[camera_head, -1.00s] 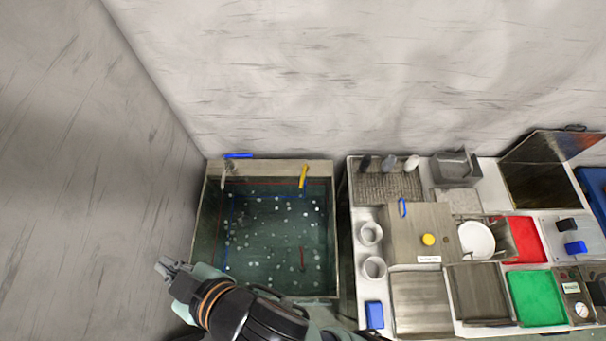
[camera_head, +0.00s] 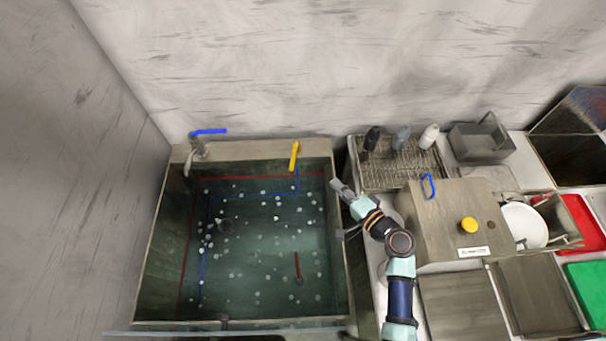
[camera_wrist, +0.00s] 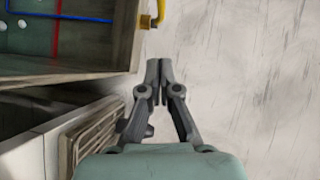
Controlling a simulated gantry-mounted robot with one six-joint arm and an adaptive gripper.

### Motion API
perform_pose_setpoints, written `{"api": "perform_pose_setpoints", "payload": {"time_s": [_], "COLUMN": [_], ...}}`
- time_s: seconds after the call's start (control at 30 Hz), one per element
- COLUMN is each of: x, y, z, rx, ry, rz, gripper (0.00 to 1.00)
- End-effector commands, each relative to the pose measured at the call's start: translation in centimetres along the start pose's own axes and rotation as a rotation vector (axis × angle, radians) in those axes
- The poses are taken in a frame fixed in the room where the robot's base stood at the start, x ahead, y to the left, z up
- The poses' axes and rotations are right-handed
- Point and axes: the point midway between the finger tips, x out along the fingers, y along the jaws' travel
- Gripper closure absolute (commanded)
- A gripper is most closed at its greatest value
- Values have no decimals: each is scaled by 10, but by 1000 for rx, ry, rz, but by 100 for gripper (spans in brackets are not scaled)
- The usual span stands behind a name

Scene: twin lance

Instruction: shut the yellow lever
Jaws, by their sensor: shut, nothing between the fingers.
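The yellow lever (camera_head: 294,156) stands on the back rim of the sink tank, at its right end. In the wrist view the yellow lever (camera_wrist: 152,18) shows at the top, just beyond my fingertips and partly cut off by the frame. My gripper (camera_head: 338,185) is at the right rim of the tank, to the right of and nearer than the lever. In the wrist view my gripper (camera_wrist: 159,66) is shut and empty, with a small gap between it and the lever.
A blue lever (camera_head: 209,132) with a spout is at the tank's back left. The tank (camera_head: 160,250) holds several floating white bits. A drying rack (camera_head: 385,175) with several bottles stands right of my gripper. The wall is close behind.

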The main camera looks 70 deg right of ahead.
Motion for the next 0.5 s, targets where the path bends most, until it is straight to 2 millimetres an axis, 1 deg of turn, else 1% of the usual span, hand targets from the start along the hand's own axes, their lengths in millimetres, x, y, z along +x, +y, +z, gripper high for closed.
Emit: {"api": "perform_pose_setpoints", "payload": {"time_s": [0.13, 0.23, 0.37, 0.5], "x": [3, 14, 39, 70], "y": [-3, -3, -3, -3], "z": [0, 0, 1, 1], "rx": [0, -1, -2, -4], "ry": [-1, -3, -6, -6], "rz": [-1, -2, -3, -2], "gripper": [100, 100, 100, 100]}}
